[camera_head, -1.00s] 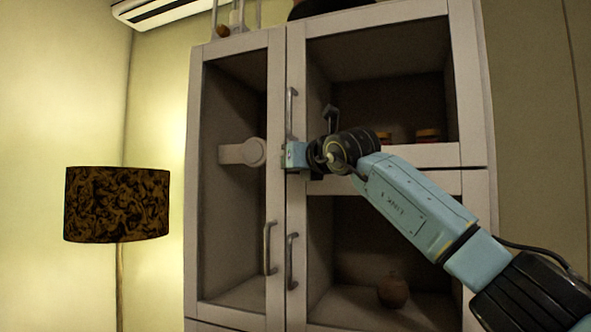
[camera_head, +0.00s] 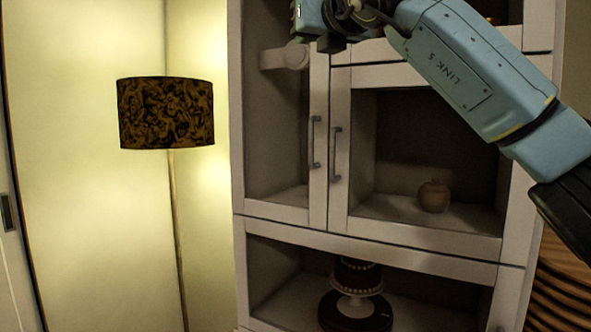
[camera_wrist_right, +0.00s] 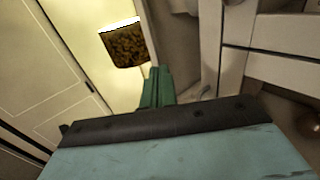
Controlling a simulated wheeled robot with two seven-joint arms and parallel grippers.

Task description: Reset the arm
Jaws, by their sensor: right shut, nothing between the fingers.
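My right arm comes in from the right in the head view, and my right gripper (camera_head: 298,14) is at the top edge, partly cut off, in front of the tall white cabinet (camera_head: 400,238). Its jaws are shut with nothing held. In the right wrist view the green fingers (camera_wrist_right: 157,88) are together, beyond the dark edge of my own blue-green housing. The cabinet also shows in that view (camera_wrist_right: 285,70). My left gripper is not in view.
A floor lamp with a dark patterned shade (camera_head: 166,113) stands left of the cabinet. A round brown pot (camera_head: 434,196) sits on a cabinet shelf. The left wall area is clear.

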